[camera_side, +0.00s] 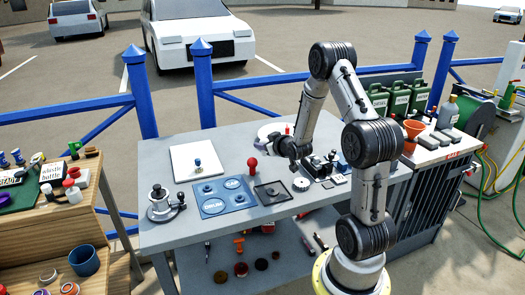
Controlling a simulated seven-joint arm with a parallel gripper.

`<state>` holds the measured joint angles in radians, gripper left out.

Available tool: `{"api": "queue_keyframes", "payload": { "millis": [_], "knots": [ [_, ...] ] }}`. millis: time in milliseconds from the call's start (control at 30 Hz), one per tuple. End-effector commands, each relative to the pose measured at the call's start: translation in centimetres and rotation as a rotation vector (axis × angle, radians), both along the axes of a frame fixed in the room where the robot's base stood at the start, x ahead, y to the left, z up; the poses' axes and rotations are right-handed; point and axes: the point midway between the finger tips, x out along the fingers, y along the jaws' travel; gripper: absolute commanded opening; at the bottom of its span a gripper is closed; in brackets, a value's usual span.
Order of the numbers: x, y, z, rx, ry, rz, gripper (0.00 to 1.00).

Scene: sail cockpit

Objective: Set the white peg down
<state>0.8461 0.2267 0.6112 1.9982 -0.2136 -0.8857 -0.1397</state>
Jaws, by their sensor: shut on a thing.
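My gripper (296,166) is small and dark in this view, at the end of my arm over the right half of the grey table. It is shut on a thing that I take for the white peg. The peg is too small or too hidden by the gripper to make out, so its tilt and its height above the table cannot be told. Just below and right of the gripper is a small white disc-shaped piece (301,184). A black rack with small upright parts (320,167) stands right of the gripper.
On the grey table (228,150) are a white board (198,161), a blue mat (224,197), a red-knobbed lever (252,165), a dark square tray (271,192) and a metal winch-like part (160,204). Green cans (400,97) and an orange funnel (413,128) stand at right.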

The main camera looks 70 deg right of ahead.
Motion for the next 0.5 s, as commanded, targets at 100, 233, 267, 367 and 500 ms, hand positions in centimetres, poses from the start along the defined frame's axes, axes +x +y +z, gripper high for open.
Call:
{"api": "queue_keyframes", "payload": {
  "millis": [100, 233, 267, 367, 500],
  "knots": [
    [-1.5, 1.4, 2.8, -0.006, -0.005, -0.001, 0.0],
    [-3.3, 3.2, 4.8, -0.002, -0.002, -0.001, 0.0],
    [-3.8, 3.7, 5.0, -0.002, -0.002, -0.001, 0.0],
    [-5.3, 5.2, 5.9, -0.003, -0.002, -0.001, 0.0],
    [-6.9, 6.7, 6.9, -0.002, -0.003, -0.002, 0.0]
  ]
}}
